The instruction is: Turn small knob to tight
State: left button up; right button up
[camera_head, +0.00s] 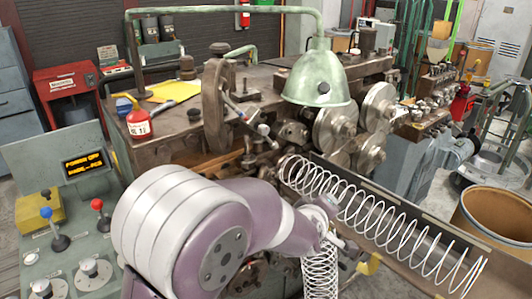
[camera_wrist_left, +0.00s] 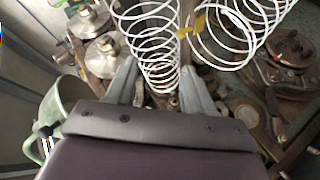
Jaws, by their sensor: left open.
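Two round silver knobs sit on the green control panel at the lower left of the head view: one knob (camera_head: 96,272) and another knob (camera_head: 45,289) by the frame's bottom edge. I cannot tell which is the small knob, and their markings are too small to read. My left arm crosses the middle of the head view, well right of the panel. My left gripper (camera_wrist_left: 158,86) shows in the left wrist view with its two grey fingers apart. White wire spring coils (camera_wrist_left: 150,45) show between and beyond the fingers; I cannot tell whether they touch. My right gripper is not in view.
The panel also carries a lit display (camera_head: 84,161), a blue-topped lever (camera_head: 57,232) and a red-topped lever (camera_head: 100,215). A long white spring (camera_head: 370,215) lies in a metal trough (camera_head: 440,230) on the right. A green lamp hood (camera_head: 318,82) hangs over the machine.

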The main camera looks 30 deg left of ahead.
pick_arm(q)
jog(key=w+a+r+n+t+y+b, duration=0.2)
jog(key=w+a+n+t+y, duration=0.15)
jog(key=n, duration=0.35)
pick_arm(e)
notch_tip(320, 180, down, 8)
jog(key=b, duration=0.3)
pick_arm(q)
jog(key=n+g+y+p, duration=0.2)
jog(key=n+g+y, duration=0.1)
jog(key=n+y, duration=0.9)
send_near(265, 133)
jog(key=w+a+r+p, duration=0.1)
jog(key=a, duration=0.1)
jog(key=w+a+r+n+h, duration=0.1)
jog(key=w+a, duration=0.1)
jog(key=w+a+r+n+p, duration=0.1)
jog(key=w+a, duration=0.1)
jog(key=shift+a+t+h+p, duration=0.25)
jog(key=shift+a+h+p, duration=0.05)
jog(key=shift+h+p, duration=0.05)
jog(key=shift+w+a, duration=0.3)
jog(key=shift+a, duration=0.05)
grip_shut()
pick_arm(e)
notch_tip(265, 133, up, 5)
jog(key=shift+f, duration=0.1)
